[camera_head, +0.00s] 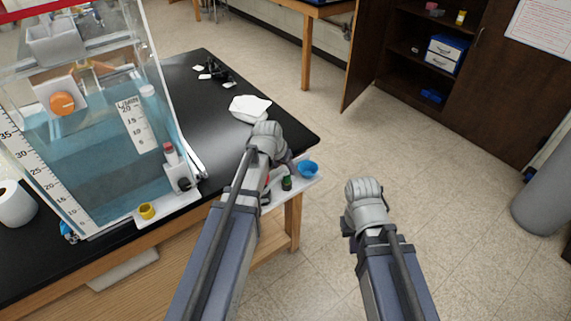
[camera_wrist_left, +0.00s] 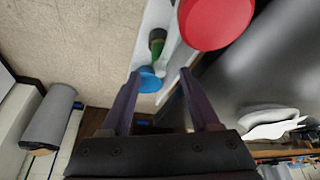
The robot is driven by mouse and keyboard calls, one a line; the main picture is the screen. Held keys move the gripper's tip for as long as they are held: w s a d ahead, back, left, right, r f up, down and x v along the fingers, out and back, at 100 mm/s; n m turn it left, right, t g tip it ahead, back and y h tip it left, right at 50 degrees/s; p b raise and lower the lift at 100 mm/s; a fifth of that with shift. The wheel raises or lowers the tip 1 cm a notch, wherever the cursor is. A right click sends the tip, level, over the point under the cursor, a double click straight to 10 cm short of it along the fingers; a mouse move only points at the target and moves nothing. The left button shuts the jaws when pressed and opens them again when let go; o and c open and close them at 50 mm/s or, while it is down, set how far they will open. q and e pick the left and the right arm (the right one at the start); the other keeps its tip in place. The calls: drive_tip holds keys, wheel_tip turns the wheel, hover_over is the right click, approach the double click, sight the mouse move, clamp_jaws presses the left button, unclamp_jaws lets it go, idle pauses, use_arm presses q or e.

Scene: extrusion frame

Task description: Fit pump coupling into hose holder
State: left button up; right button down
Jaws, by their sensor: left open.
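My left gripper (camera_wrist_left: 160,74) is open, with nothing between its fingers. In the left wrist view a blue round piece (camera_wrist_left: 149,82) shows beyond the fingertips, and a green and black piece (camera_wrist_left: 157,42) lies past it. A large red round piece (camera_wrist_left: 215,20) is close to the camera. In the head view the blue piece (camera_head: 308,168) and the green piece (camera_head: 287,184) sit on a white ledge at the table's edge, partly hidden by my left arm. I cannot tell which piece is the pump coupling or the hose holder. My right gripper is hidden behind its arm.
A clear water tank (camera_head: 100,120) with scales and an orange knob (camera_head: 62,103) stands on the black table (camera_head: 210,120). A yellow ring (camera_head: 147,211) is at its front. A crumpled white item (camera_head: 250,106) lies near the far edge. My right arm is over open floor.

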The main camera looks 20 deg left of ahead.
use_arm(q)
drive_tip(key=p+v, duration=0.4)
drive_tip(key=v, duration=0.1)
drive_tip(key=s+d+g+y, duration=0.1)
drive_tip(key=s+d+g, duration=0.1)
drive_tip(key=s+d, duration=0.5)
drive_tip(key=s+d+f+m+g+y, duration=0.1)
drive_tip(key=s+d+g, duration=0.1)
drive_tip(key=s+d, duration=0.5)
drive_tip(key=s, duration=0.5)
drive_tip(key=shift+s+f+g, duration=0.15)
drive_tip(key=shift+s+g, duration=0.2)
drive_tip(key=shift+g, duration=0.05)
drive_tip(key=shift+d, duration=0.1)
drive_tip(key=shift+c, duration=0.3)
